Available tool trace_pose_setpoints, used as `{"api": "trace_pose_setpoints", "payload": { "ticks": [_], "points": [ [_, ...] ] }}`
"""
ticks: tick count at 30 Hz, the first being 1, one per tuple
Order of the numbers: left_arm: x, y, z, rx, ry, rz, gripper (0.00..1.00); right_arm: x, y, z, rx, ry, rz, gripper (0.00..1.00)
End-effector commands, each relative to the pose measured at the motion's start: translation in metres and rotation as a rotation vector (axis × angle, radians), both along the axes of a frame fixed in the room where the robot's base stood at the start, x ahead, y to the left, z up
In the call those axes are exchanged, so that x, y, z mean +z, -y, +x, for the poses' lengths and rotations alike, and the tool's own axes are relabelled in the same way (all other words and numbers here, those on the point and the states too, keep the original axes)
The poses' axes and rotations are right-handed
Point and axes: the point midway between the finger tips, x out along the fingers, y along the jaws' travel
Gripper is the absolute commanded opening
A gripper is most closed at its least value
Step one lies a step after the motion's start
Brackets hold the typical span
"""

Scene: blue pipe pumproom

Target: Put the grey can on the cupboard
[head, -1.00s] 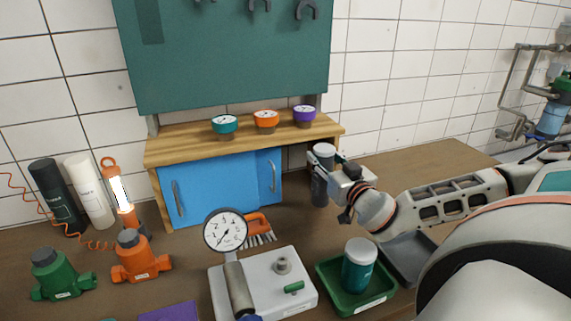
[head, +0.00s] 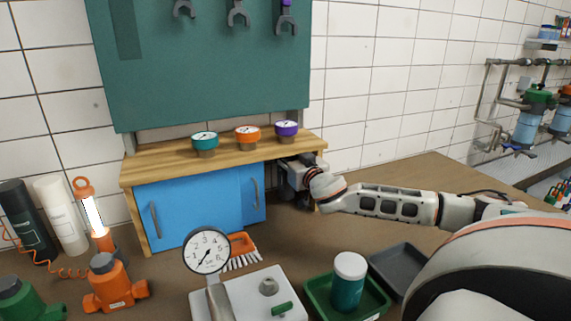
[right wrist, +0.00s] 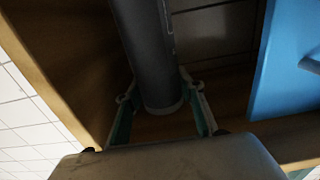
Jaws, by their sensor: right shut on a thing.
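The cupboard (head: 190,208) is a low wooden unit with blue sliding doors, standing against the tiled wall. Its wooden top is above the doors, and an open bay is at its right end. My right gripper (head: 290,172) is at this open bay, just under the top's right edge. In the right wrist view, the gripper is shut on the dark grey can (right wrist: 152,60), with a finger on each side. Wooden panels and a blue door (right wrist: 290,65) lie close around the can there. In the head view the can is hidden. My left gripper is not in view.
Teal, orange and purple gauges (head: 248,134) stand on the cupboard top. A dial gauge (head: 207,250) on a grey base, a brush (head: 243,252) and a green tray (head: 318,295) with a teal jar (head: 348,282) are in front. Bench at the right is mostly clear.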

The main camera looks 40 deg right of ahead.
Motion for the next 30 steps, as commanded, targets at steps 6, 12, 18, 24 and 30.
{"api": "trace_pose_setpoints", "payload": {
  "ticks": [6,12,18,24,30],
  "points": [
    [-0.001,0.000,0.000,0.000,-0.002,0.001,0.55,-0.007,0.002,0.007,0.000,0.001,-0.003,0.00],
    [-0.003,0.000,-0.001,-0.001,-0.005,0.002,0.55,-0.030,0.002,0.007,0.000,0.001,-0.003,0.00],
    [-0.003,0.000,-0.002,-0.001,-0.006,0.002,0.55,-0.034,0.002,0.006,0.001,0.003,-0.002,0.00],
    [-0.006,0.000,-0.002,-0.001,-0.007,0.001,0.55,-0.037,0.002,0.006,0.000,0.002,-0.002,0.00],
    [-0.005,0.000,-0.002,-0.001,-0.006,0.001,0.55,-0.038,0.001,0.006,0.001,0.000,0.000,0.55]
  ]
}}
